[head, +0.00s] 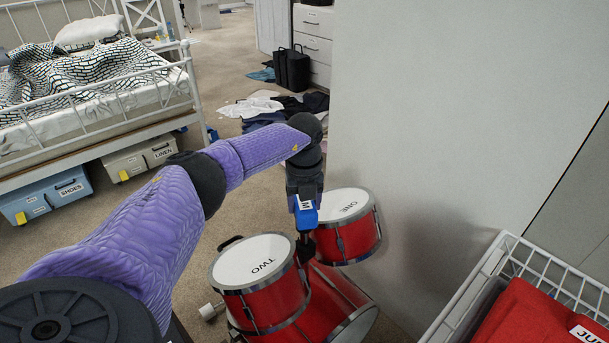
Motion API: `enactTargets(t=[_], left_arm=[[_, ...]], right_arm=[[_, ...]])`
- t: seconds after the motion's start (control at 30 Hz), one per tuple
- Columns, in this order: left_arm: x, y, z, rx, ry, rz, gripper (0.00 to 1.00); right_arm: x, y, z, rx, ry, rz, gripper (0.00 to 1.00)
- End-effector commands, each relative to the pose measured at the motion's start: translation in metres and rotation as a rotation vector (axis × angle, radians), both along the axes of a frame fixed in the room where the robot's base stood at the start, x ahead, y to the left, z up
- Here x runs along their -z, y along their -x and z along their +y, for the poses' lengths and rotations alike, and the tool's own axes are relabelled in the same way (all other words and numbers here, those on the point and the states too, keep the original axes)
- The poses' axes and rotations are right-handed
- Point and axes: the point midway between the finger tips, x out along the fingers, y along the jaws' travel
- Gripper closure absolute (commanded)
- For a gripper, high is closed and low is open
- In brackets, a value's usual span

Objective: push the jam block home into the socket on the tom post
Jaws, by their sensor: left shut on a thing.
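My left gripper (304,196) points down over the drum kit and is shut on the blue jam block (305,216), whose white label shows only in part. The block is right above the dark tom post (306,246), which stands between the red tom marked ONE (346,206) and the red tom marked TWO (252,262). The socket is hidden by the block and gripper, and I cannot tell how deep the block sits in it. My right gripper is not in view.
The red bass drum (335,310) lies under the toms. A white wire basket (500,262) with red cloth stands at the lower right, near a pale wall (430,110). Clothes (252,107) lie on the carpet behind. A bed (90,125) with storage boxes (45,200) is at the left.

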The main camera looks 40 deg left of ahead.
Motion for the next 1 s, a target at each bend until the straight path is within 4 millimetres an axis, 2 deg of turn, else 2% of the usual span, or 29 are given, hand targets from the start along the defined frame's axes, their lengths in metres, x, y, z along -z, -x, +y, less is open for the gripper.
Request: enactTargets(t=[0.1, 0.13, 0.27, 0.47, 0.53, 0.8, 0.9, 1.0], left_arm=[[0.004, 0.000, 0.000, 0.000, 0.000, 0.000, 1.00], [0.003, 0.000, 0.000, 0.000, 0.000, 0.000, 0.30], [0.002, 0.000, 0.000, 0.000, 0.001, -0.001, 0.02], [0.002, 0.000, 0.000, 0.000, 0.000, 0.000, 0.00], [-0.003, 0.000, 0.000, 0.000, 0.000, -0.001, 0.00], [-0.072, -0.001, 0.000, 0.001, 0.000, -0.007, 0.00], [-0.089, -0.001, 0.000, 0.001, 0.000, -0.005, 0.00], [-0.097, 0.000, 0.000, 0.000, 0.000, -0.002, 0.00]], right_arm=[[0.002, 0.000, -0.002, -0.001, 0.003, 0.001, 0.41], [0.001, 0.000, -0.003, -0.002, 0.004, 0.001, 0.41], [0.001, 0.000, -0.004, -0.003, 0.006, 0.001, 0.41], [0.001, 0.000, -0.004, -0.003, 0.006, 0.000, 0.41], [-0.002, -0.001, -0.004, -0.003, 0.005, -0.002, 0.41], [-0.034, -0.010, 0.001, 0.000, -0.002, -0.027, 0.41], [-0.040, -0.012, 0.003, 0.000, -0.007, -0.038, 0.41], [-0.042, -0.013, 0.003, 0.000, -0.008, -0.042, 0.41]])
